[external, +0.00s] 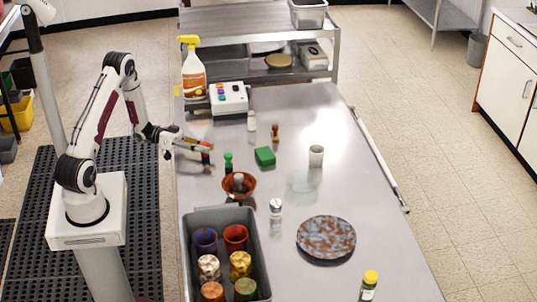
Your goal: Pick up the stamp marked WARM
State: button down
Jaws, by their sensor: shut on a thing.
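My gripper (203,147) is above the left part of the steel counter, shut on a small red and dark thing (206,157) that looks like a stamp. The fingers partly hide it, and I cannot tell whether it is clear of the counter. A green-topped dark stamp-like piece (228,162) stands just to the right of it. A reddish-brown stamp-like piece (275,133) stands farther right. No WARM marking is readable in this view.
A green block (265,156), a white cup (316,156), an orange bowl (239,185) and a shaker (276,209) stand nearby. A grey bin of cups (262,262) is in front. A button box (229,98) and spray bottle (193,70) stand behind.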

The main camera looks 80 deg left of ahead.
aim_at(204, 144)
jog(key=shift+r, duration=0.1)
jog(key=shift+r, duration=4.9)
jog(key=shift+d, duration=0.1)
